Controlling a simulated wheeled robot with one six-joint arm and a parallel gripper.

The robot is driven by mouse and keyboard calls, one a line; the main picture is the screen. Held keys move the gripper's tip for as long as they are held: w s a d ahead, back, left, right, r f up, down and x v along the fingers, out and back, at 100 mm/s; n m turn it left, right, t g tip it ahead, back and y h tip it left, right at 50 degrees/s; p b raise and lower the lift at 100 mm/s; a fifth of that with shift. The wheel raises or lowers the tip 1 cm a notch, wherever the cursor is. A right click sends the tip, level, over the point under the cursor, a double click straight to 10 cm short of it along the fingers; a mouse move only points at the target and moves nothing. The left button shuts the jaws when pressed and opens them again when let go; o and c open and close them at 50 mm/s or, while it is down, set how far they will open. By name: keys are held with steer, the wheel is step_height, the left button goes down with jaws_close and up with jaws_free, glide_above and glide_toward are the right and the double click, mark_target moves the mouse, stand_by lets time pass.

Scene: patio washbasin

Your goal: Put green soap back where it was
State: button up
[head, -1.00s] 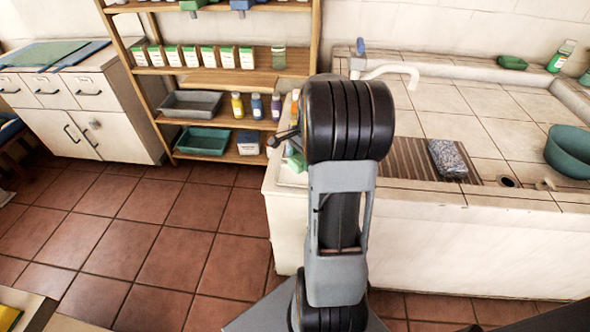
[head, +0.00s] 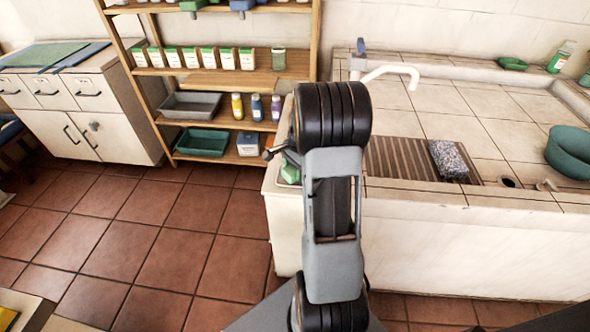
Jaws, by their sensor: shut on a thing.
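A green block, which looks like the green soap (head: 291,170), shows at the left end of the tiled washbasin counter (head: 440,192), just left of my arm. My gripper (head: 284,150) is mostly hidden behind my own wrist; only a dark part of it shows, just above the green block. It is shut on the green block. Whether the block touches the counter cannot be told. A shallow green dish (head: 512,64) sits on the back ledge at the right.
A speckled block (head: 448,160) lies on the ribbed drainboard. A white tap (head: 390,72) arches over the counter, and a teal bowl (head: 570,152) stands at the right. A wooden shelf (head: 215,128) with bottles and trays stands left. The tiled floor (head: 150,235) is clear.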

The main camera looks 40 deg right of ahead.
steer(key=shift+f, duration=0.1)
steer(key=shift+f, duration=0.1)
steer(key=o, duration=1.3)
steer(key=shift+o, duration=0.2)
step_height(320, 180, up, 12)
steer(key=d+p, duration=0.1)
steer(key=d, duration=0.1)
steer(key=s+a+r+n+t+h, duration=0.1)
steer(key=s+a+n, duration=0.5)
steer(key=a+n, duration=0.3)
steer(key=s+a+n+t, duration=0.2)
steer(key=s+a+n, duration=0.4)
steer(key=a, duration=0.7)
steer(key=n, duration=0.2)
steer(key=shift+a+r+n+h, duration=0.25)
steer(key=shift+r+n+h, duration=0.15)
